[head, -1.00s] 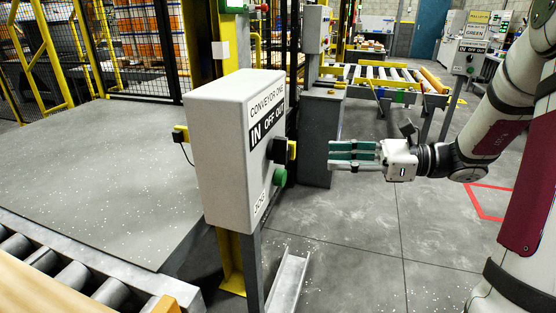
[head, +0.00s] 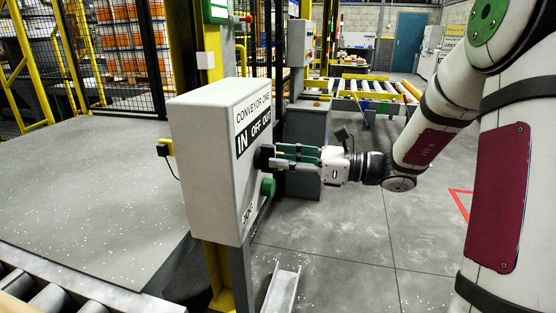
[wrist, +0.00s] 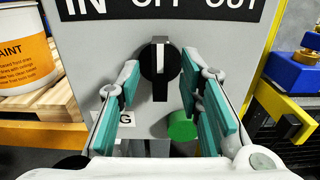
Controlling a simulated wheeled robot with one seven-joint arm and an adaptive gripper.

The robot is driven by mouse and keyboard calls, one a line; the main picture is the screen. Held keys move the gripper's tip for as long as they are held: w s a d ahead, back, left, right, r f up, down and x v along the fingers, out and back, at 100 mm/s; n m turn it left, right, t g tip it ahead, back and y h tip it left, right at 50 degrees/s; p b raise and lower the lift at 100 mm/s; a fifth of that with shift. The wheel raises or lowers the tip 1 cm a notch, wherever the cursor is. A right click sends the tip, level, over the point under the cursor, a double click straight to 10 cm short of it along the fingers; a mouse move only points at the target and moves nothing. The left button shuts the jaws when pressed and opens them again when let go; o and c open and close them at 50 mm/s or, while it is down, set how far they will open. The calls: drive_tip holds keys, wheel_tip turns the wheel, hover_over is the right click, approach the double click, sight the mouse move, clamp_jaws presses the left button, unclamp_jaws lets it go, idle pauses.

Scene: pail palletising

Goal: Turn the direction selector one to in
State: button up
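The direction selector (wrist: 160,68) is a round black knob with a white mark on the front of the grey conveyor one box (head: 205,165). Its mark stands upright under OFF on the IN OFF OUT label (wrist: 160,10). In the head view the selector (head: 264,157) is partly hidden by my fingers. My gripper (head: 284,158) faces the panel with its fingertips close to the selector. In the wrist view my gripper (wrist: 160,82) is open, with one green-padded finger to each side of the knob. I cannot tell whether either finger touches it.
A green button (wrist: 181,127) sits below the selector, close to the right finger in the wrist view; it also shows in the head view (head: 268,187). A yellow post (head: 218,275) stands behind the box. A roller conveyor (head: 365,88) stands farther back. Open floor lies to the right.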

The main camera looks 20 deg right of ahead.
drive_tip(key=shift+x, duration=0.8)
drive_tip(key=shift+c, duration=0.5)
clamp_jaws()
drive_tip(key=shift+n, duration=0.3)
drive_tip(key=shift+s+a+f+n+b, duration=0.1)
drive_tip(key=shift+n+b, duration=1.05)
drive_tip(key=shift+n, duration=0.85)
drive_tip(key=shift+s+f+n+b, duration=0.1)
drive_tip(key=shift+n+b, duration=1)
drive_tip(key=shift+n, duration=0.9)
drive_tip(key=shift+r, duration=0.1)
